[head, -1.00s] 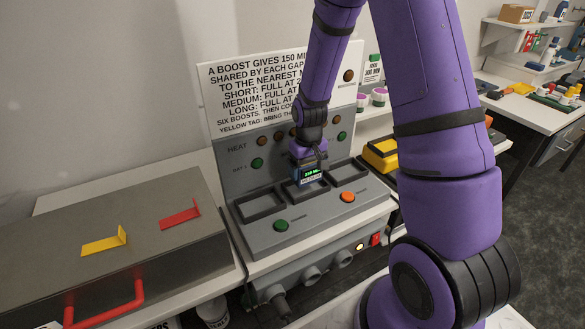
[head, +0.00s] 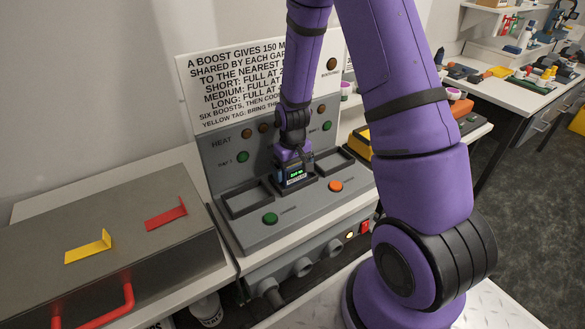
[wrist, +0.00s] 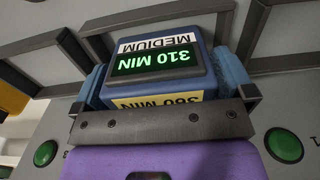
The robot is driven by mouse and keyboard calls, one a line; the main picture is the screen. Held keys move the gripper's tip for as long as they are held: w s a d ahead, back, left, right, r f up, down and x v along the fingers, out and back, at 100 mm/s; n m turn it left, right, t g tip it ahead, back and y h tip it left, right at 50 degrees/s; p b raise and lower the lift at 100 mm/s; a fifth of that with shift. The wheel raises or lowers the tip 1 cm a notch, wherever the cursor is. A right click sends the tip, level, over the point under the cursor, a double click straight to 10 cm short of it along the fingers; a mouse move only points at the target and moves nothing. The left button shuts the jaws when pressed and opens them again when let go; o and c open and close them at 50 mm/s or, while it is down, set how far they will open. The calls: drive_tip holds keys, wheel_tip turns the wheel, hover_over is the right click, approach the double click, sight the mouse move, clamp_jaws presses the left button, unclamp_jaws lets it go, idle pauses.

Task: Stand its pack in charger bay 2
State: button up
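The pack (head: 296,177) is a blue block with a lit green display, upright at the middle of the charger's three bays. In the wrist view the pack (wrist: 165,85) shows 310 MIN, a white MEDIUM label and a yellow tag, partly covered, that seems to read 360 MIN. My gripper (head: 294,163) reaches down onto it from above. In the wrist view my gripper (wrist: 165,92) has a blue-padded finger against each side of the pack. The middle bay's rim (wrist: 150,15) shows behind the pack; I cannot tell whether its base is fully seated.
The left bay (head: 248,199) and right bay (head: 335,161) look empty. A green button (head: 270,219) and an orange button (head: 336,186) sit on the charger's front. The sign panel (head: 250,80) rises behind. A grey box (head: 110,235) with a red handle stands left.

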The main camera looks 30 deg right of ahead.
drive_tip(key=shift+r, duration=0.1)
wheel_tip(320, 180, up, 13)
drive_tip(key=shift+f, duration=0.2)
drive_tip(key=s+a+r+t, duration=0.1)
drive_tip(key=s+a+r, duration=0.1)
drive_tip(key=s+r, duration=0.5)
drive_tip(key=s+a+r+t, duration=0.2)
drive_tip(key=s+r, duration=0.1)
drive_tip(key=r, duration=0.7)
drive_tip(key=s+a+r+t, duration=0.1)
drive_tip(key=s+r, duration=0.2)
drive_tip(key=s, duration=0.4)
drive_tip(key=s+a+r+t, duration=0.1)
drive_tip(key=s+r, duration=0.3)
drive_tip(key=s, duration=0.2)
drive_tip(key=shift+s+a, duration=0.3)
drive_tip(key=shift+s, duration=0.05)
